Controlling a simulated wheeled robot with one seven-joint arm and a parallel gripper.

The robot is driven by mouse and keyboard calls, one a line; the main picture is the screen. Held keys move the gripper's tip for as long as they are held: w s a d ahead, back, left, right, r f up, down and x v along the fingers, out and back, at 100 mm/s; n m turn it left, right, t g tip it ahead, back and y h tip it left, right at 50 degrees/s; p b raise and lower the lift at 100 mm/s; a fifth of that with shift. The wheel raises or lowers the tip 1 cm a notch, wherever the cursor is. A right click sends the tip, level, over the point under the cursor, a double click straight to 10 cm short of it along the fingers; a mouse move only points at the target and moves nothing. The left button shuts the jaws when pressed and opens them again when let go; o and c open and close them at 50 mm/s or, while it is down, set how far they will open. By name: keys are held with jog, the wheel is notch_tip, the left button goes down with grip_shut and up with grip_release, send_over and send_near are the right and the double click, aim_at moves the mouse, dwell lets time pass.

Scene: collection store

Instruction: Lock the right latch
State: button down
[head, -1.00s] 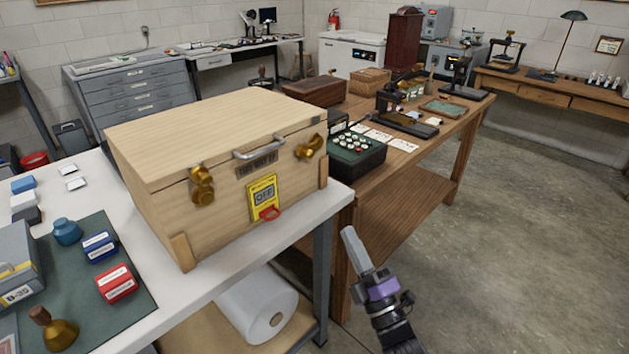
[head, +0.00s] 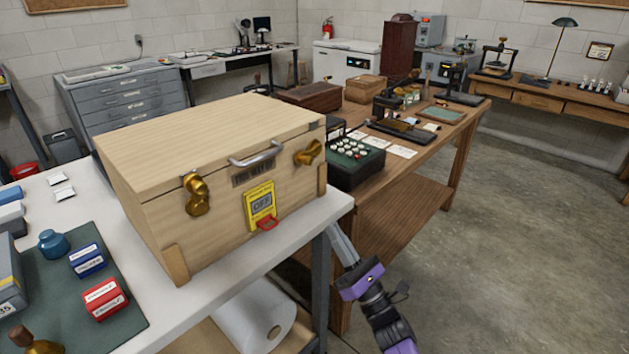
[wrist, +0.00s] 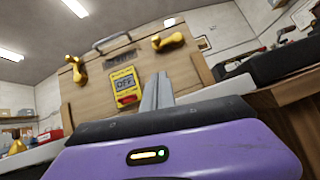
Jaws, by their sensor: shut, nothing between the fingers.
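A pale wooden case (head: 220,180) stands on the white table with its lid down. The right latch (head: 308,152) is a brass piece on the upper right of the case front, its handle tilted sideways; it also shows in the wrist view (wrist: 168,41). The left latch (head: 197,194) is a similar brass piece with its handle hanging down. A grey handle and a yellow "OFF" switch plate (head: 260,205) with a red tab sit between them. My gripper (head: 338,236) is shut and empty, below and right of the case, apart from the latch. Its fingers show in the wrist view (wrist: 156,92).
The white table's edge (head: 300,243) lies close to my gripper. A dark box with round keys (head: 350,163) stands right of the case on a wooden table (head: 408,160). Stamps lie on a green mat (head: 130,310) at left. Open floor is at right.

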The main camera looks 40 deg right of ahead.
jog(key=shift+r, duration=0.1)
jog(key=p, duration=0.3)
send_near(303, 162)
jog(key=w, duration=0.3)
jog(key=shift+a, duration=0.3)
jog(key=shift+w+d+r+p, duration=0.15)
jog(key=shift+r+p, duration=0.35)
jog(key=shift+r, duration=0.4)
jog(key=shift+w+d+r+p, duration=0.15)
jog(key=shift+r+p, duration=0.3)
jog(key=shift+r, duration=0.4)
